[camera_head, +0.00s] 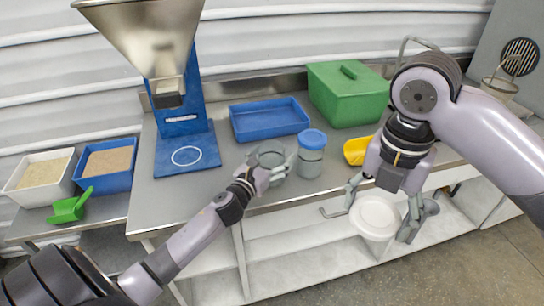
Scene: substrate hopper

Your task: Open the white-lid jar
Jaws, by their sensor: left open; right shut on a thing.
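A clear, grey-looking jar (271,152) stands near the table's front edge, and no lid shows on it. My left gripper (276,172) is open at its front, with fingers close to its sides; whether they touch I cannot tell. My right gripper (384,208) points down beyond the front edge, to the right. It is shut on a round white piece (377,214) that looks like the white lid. A pale shape shows beneath this piece, and I cannot tell whether it belongs to it. A second jar with a blue lid (312,139) stands just right of the clear jar.
A blue tray (269,105), a lidded green box (347,112) and a yellow scoop (357,151) are on the table. A metal hopper (150,40) stands over a blue base (187,166). Filled bins and a green scoop (68,208) are at left. Table left of the clear jar is bare.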

